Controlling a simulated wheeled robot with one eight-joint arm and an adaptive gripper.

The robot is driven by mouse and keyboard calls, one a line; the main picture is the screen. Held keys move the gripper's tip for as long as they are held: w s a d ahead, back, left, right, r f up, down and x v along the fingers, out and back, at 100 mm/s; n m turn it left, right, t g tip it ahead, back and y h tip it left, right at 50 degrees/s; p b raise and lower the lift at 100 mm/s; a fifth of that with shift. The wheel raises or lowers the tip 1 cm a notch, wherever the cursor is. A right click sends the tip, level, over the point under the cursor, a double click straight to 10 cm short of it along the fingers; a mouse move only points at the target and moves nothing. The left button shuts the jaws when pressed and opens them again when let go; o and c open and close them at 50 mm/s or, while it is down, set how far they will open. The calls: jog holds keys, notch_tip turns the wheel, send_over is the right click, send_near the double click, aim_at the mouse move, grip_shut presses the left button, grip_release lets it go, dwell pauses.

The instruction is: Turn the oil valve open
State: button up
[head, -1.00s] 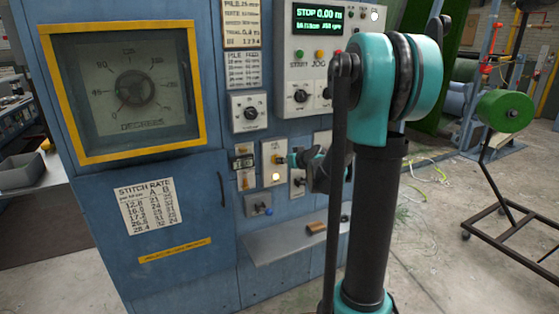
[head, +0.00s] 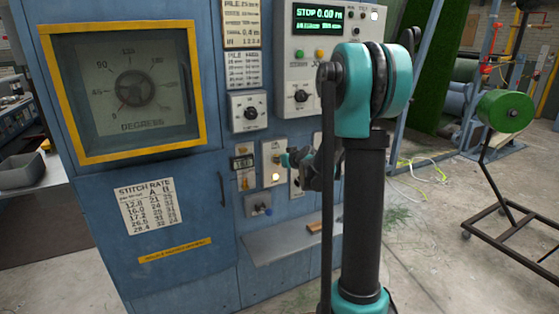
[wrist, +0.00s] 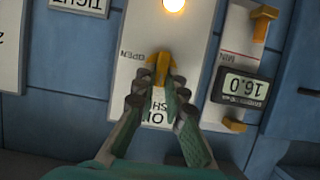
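The oil valve is an orange handle (wrist: 161,66) on a pale plate, seen upside down in the wrist view. The plate (wrist: 130,45) carries the words OPEN, to the handle's left in that view, and OIL and SHUT, partly covered by my fingers. A lit lamp (wrist: 174,5) is on the same plate. My gripper (wrist: 160,88) is open, with its two fingertips apart on either side of the handle's near end. I cannot tell whether they touch it. In the head view my gripper (head: 286,160) is at the plate (head: 268,170), covering part of it.
A grey shelf (head: 285,243) juts out below the panel. A framed degree dial (head: 130,90) is at left. A green reel on a stand (head: 506,111) is at right.

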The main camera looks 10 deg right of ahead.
grip_shut()
jog(key=shift+w+d+f+m+t+y, duration=0.2)
jog(key=shift+m+y, duration=1)
jog(key=shift+m, duration=1)
jog(key=shift+s+d+f+m+t+y, duration=0.1)
jog(key=shift+d+f+m+y, duration=0.25)
jog(key=shift+m+y, duration=1.35)
jog(key=shift+w+d+f+m+t+y, duration=0.2)
jog(key=shift+m+y, duration=0.5)
jog(key=shift+m, duration=2)
jog(key=shift+f, duration=0.1)
jog(key=o, duration=0.6)
grip_release()
